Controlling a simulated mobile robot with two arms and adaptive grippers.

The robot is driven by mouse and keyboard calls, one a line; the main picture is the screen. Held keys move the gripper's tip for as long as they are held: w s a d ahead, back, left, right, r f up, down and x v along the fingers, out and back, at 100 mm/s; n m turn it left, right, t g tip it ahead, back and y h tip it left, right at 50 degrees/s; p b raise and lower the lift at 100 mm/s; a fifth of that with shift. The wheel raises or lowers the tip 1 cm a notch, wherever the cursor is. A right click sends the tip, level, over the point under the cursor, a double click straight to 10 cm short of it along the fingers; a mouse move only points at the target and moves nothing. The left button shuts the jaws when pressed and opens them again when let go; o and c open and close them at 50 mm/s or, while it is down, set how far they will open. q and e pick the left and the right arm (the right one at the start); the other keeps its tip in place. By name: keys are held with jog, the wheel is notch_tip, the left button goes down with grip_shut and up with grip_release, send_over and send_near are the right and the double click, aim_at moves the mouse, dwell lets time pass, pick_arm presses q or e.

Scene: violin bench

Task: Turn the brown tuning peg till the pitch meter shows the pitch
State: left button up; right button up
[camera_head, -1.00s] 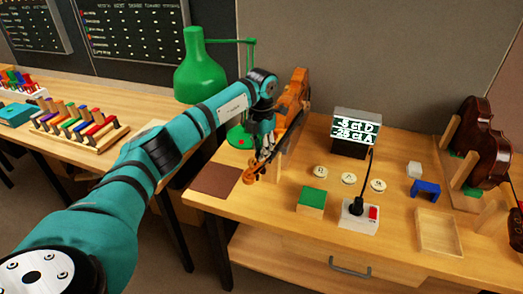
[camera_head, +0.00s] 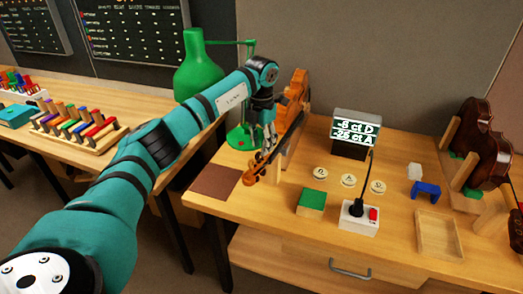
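The violin (camera_head: 297,95) lies in a holder on the bench, its neck and scroll (camera_head: 251,175) pointing toward the front edge. My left gripper (camera_head: 268,148) is at the neck near the pegbox, above the scroll. Its fingers are small and dark here, so whether they are open or touch a peg cannot be told. The brown tuning peg is too small or hidden to make out. The pitch meter (camera_head: 352,149) stands behind the bench's middle and reads about -8 ct D and -25 ct A. My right gripper is not in view.
A green lamp (camera_head: 203,75) stands behind my arm.

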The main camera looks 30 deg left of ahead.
pick_arm(q)
notch_tip(320, 180, up, 9)
jog(key=shift+f, duration=0.15)
jog(key=shift+a, duration=0.1)
dwell(1.5)
